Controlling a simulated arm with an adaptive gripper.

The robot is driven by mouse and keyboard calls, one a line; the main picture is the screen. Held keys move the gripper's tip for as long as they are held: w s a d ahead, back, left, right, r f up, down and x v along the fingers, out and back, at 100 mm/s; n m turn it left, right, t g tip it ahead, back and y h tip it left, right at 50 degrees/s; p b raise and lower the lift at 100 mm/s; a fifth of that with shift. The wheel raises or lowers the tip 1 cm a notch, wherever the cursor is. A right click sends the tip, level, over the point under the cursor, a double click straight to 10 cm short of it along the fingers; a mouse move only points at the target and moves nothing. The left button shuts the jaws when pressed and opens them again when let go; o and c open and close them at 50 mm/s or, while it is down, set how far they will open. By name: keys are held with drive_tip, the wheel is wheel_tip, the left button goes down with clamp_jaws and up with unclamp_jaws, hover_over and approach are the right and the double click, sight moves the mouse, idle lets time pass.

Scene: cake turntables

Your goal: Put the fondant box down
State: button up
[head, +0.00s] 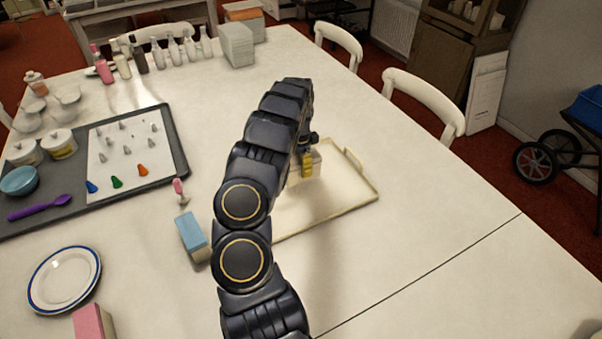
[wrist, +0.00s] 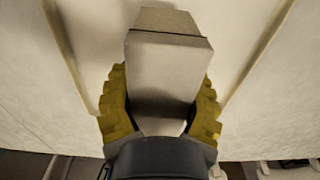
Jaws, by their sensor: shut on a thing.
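My gripper (head: 306,166) reaches over the cream tray (head: 352,203) with its yellow fingers pointing down. In the wrist view my gripper (wrist: 162,90) is shut on the fondant box (wrist: 166,62), a plain pale grey-white block with a thin dark line near its far end. One finger presses on each side of it. In the head view only a small pale part of the box (head: 316,157) shows beside the fingers; my arm hides the rest. The box is over the tray's inside, between its raised rims. I cannot tell whether its underside touches the tray.
A blue-topped box (head: 192,235) stands left of my arm, with a small pink-topped item (head: 179,190) behind it. A dark tray (head: 176,150) with piping tips, a plate (head: 64,279) and a pink box (head: 92,322) lie further left. The table right of the cream tray is clear.

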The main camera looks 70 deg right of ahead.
sight(301, 173)
drive_tip(key=shift+d+f, duration=0.25)
drive_tip(key=shift+f, duration=0.1)
drive_tip(key=shift+w+f, duration=0.1)
drive_tip(key=shift+f, duration=1.3)
drive_tip(key=shift+f, duration=0.1)
drive_tip(key=o, duration=1.1)
drive_tip(key=shift+a+f, duration=0.1)
wheel_tip(301, 173, up, 12)
drive_tip(key=shift+r, duration=0.2)
